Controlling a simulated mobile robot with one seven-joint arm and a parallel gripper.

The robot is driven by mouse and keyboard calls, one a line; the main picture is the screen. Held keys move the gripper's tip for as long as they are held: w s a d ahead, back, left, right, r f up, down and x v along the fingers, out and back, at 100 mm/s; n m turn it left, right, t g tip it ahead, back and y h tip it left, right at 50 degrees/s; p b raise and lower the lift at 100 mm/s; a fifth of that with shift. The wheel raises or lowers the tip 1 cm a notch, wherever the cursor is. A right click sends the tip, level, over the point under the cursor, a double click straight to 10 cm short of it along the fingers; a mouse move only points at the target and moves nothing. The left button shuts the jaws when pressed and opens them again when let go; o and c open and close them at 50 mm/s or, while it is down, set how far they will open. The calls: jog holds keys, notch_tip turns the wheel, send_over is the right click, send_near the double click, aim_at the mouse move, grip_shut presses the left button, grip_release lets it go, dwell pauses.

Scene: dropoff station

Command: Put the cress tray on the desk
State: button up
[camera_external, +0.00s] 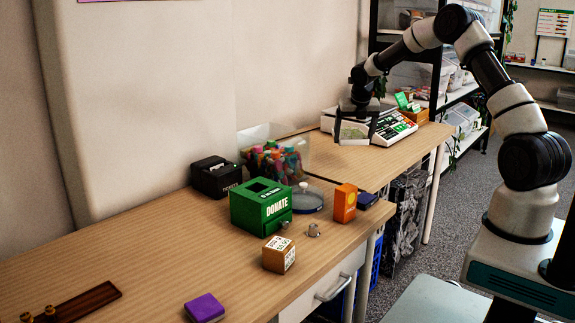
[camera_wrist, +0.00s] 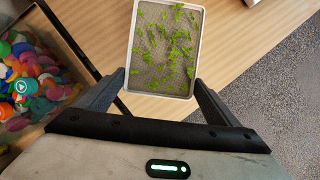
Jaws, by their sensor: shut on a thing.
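The cress tray (camera_wrist: 163,50) is a pale rectangular tray of grey soil with scattered green sprouts, in the middle of the wrist view. My gripper (camera_wrist: 159,84) is shut on it, one finger on each side at its near end. In the external view my gripper (camera_external: 355,125) points down over the far part of the wooden desk (camera_external: 340,165), beside a white scale, and the tray (camera_external: 353,131) shows between the fingers. I cannot tell whether the tray touches the desk or hangs just above it.
A green donation box (camera_external: 262,207) and small boxes sit on the nearer desk. Bare wood lies in front of my gripper.

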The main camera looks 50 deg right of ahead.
aim_at(350, 171)
notch_tip(350, 171, down, 10)
jog(key=b, duration=0.2)
jog(key=shift+f+b, duration=0.15)
jog(key=shift+b, duration=0.25)
jog(key=shift+f, duration=0.15)
jog(key=o, duration=1)
jog(key=p+v, duration=0.2)
jog(key=v, duration=1)
jog(key=shift+p, duration=0.4)
